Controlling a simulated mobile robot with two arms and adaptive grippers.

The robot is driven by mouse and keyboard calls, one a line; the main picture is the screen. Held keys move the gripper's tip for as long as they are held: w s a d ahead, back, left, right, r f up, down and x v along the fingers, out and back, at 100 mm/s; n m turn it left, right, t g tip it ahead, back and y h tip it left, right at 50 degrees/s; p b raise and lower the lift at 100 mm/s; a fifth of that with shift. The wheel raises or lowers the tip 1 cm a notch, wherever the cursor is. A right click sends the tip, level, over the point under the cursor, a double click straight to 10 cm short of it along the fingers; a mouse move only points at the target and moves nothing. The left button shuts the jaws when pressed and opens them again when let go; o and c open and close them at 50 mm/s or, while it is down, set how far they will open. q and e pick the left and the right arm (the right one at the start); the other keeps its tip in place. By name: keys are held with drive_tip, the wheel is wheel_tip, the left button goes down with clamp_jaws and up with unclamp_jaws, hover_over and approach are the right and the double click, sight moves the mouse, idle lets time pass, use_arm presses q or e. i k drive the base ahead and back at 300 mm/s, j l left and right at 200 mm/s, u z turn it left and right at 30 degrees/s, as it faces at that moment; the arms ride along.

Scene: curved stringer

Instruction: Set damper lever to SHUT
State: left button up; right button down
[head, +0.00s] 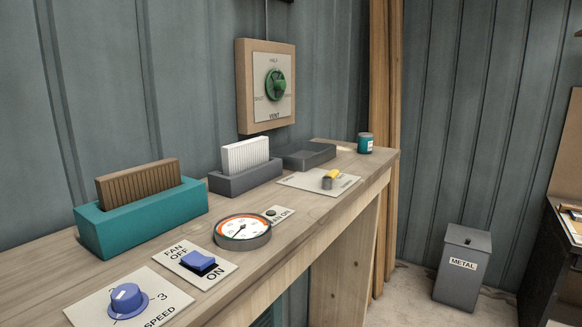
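A lever with a yellow handle (333,174) and a grey pivot sits on a pale label plate (301,180) toward the far end of the wooden bench. It looks like the damper lever. The plate has small words near its two ends, too small to read. The yellow handle points toward the back of the bench, away from the front edge. Neither of my grippers is in view.
The bench (205,243) also carries a blue speed knob (127,299), blue fan switch (198,261), gauge (243,231), teal holder (142,219), grey holder (246,178), dark tray (309,156) and jar (365,143). A green vent knob (275,85) is on the wall. A metal bin (463,264) stands right.

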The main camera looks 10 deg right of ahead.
sight(331, 179)
drive_tip(key=l+u, duration=1.05)
drive_tip(key=i+j, duration=0.05)
